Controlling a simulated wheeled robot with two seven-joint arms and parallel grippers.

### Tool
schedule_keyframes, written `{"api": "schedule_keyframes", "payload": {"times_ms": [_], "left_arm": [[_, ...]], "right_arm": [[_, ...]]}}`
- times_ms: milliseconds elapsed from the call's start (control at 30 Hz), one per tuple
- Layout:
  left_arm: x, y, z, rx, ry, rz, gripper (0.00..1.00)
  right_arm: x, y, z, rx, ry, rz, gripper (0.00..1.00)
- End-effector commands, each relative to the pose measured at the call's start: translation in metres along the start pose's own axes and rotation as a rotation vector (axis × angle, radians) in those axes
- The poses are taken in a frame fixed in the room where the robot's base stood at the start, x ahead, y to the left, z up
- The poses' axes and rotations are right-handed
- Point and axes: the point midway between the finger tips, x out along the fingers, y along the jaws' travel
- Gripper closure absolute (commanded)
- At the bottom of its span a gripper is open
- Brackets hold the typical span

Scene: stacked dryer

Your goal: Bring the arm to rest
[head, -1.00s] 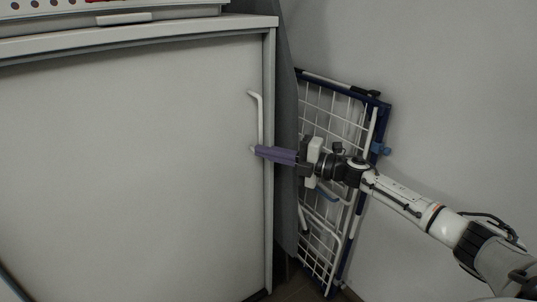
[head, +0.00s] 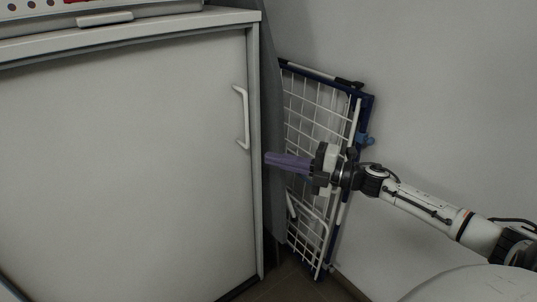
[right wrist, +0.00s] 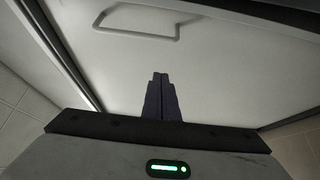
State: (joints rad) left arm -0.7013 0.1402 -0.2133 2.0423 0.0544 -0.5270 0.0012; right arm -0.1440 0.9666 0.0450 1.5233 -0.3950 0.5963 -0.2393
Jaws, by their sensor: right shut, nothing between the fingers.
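My right gripper (head: 267,159) is shut and empty, its purple fingers pointing left in the head view. It is to the right of and apart from the white door handle (head: 243,117) on the white cabinet door (head: 120,165). In the right wrist view the shut dark fingers (right wrist: 159,76) point toward the door (right wrist: 225,75), with the handle (right wrist: 140,35) beyond them and clear of them. The door appears closed. My right arm reaches in from the right edge. My left gripper is not in view.
A folded drying rack (head: 310,115) with a white grid and blue frame leans against the grey wall (head: 450,90), behind my right gripper. A light container (head: 60,22) with red things in it stands on the cabinet top. Some brown floor (head: 285,285) shows below.

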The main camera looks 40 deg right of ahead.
Motion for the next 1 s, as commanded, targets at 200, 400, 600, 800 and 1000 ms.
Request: {"api": "schedule_keyframes", "payload": {"times_ms": [200,400,600,800,1000], "left_arm": [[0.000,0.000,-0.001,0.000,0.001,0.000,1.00],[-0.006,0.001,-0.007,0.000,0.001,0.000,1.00],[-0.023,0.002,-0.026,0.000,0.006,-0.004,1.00],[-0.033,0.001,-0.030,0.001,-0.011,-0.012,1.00],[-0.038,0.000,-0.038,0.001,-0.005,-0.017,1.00]], "right_arm": [[-0.002,0.001,0.000,-0.001,0.001,0.001,1.00],[-0.001,-0.024,-0.016,0.124,-0.049,-0.005,1.00],[-0.013,-0.117,-0.096,0.660,-0.303,-0.072,1.00],[-0.049,-0.194,-0.216,1.211,-0.585,-0.224,1.00],[-0.074,-0.218,-0.313,1.555,-0.760,-0.362,1.00]]}}
